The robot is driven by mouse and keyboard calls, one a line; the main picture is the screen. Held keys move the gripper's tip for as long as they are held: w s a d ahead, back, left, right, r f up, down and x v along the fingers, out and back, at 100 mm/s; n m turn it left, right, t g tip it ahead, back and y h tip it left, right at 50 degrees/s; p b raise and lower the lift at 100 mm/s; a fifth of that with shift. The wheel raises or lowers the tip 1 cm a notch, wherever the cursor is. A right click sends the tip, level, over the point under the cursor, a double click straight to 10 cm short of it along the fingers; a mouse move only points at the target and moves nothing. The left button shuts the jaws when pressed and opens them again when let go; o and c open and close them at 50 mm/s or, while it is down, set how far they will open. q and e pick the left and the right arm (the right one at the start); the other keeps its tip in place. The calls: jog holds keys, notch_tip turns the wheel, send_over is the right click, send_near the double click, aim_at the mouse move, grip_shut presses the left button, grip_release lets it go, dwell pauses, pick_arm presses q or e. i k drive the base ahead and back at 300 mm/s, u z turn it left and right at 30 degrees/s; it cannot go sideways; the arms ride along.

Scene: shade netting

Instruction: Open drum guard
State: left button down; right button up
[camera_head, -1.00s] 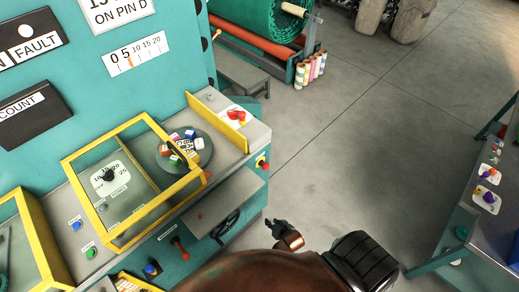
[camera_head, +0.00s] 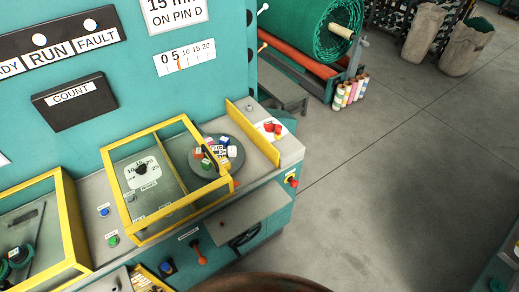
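Two yellow-framed clear guards stand on the teal machine's counter. The middle guard (camera_head: 186,121) is closed over a dial plate (camera_head: 143,172) with a black knob, and its right edge reaches a dark round plate (camera_head: 232,150) holding small coloured blocks. The left guard (camera_head: 70,222) is cut by the picture edge and covers dark green round parts (camera_head: 20,255) with a small label. No label names either one as the drum guard. Neither gripper is in view; only a brown curved part of mine shows at the bottom edge.
Blue (camera_head: 104,211) and green (camera_head: 113,240) buttons sit between the guards. An orange-handled lever (camera_head: 195,244) and a red knob (camera_head: 292,181) are on the front. A green netting roll (camera_head: 318,30) stands behind. Grey floor at right is open.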

aim_at(131, 229)
jog(key=z, duration=0.85)
jog(key=k, duration=0.9)
jog(key=u, duration=1.45)
jog(key=i, duration=0.5)
